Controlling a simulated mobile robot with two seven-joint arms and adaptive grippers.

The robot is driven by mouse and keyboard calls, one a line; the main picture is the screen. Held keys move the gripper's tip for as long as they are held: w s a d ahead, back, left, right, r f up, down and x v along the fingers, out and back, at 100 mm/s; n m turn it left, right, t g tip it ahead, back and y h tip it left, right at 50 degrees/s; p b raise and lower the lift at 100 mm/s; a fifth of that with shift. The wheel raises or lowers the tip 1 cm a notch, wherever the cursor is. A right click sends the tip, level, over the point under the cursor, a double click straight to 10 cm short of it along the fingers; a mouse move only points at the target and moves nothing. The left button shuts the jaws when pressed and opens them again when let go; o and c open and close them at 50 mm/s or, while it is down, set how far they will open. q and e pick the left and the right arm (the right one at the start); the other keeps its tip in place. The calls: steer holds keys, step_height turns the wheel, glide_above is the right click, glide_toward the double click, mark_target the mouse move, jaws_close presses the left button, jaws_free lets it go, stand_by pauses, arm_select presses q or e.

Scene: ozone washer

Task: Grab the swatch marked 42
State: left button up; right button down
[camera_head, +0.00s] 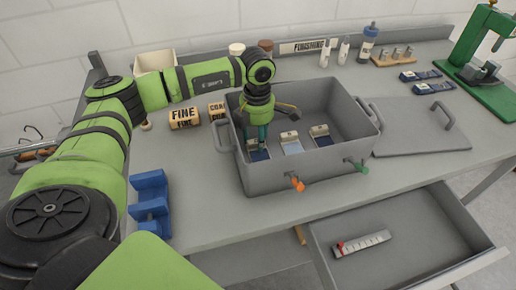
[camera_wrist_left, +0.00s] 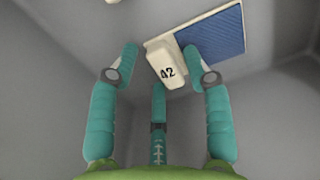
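The swatch marked 42 has a white clip (camera_wrist_left: 168,72) with black digits and a blue textured panel (camera_wrist_left: 215,38) in the left wrist view. My left gripper (camera_wrist_left: 163,58) is open, its teal fingers on either side of the clip; the right finger is close to it, and I cannot tell whether it touches. In the head view my left gripper (camera_head: 258,138) reaches down into the grey metal basin (camera_head: 232,158), over a dark blue swatch (camera_head: 258,156), partly hidden. A light blue swatch (camera_head: 292,147) and another dark blue swatch (camera_head: 323,140) lie to its right. My right gripper is not in view.
The basin has an orange valve (camera_head: 297,184) and a green valve (camera_head: 360,168) in front. Its lid (camera_head: 425,138) lies at right. Blue blocks (camera_head: 150,202) and marked rolls (camera_head: 184,118) stand at left. An open drawer (camera_head: 400,225) juts out below.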

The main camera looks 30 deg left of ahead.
arm_select(q)
steer(key=c, duration=0.6)
steer(key=shift+r, duration=0.1)
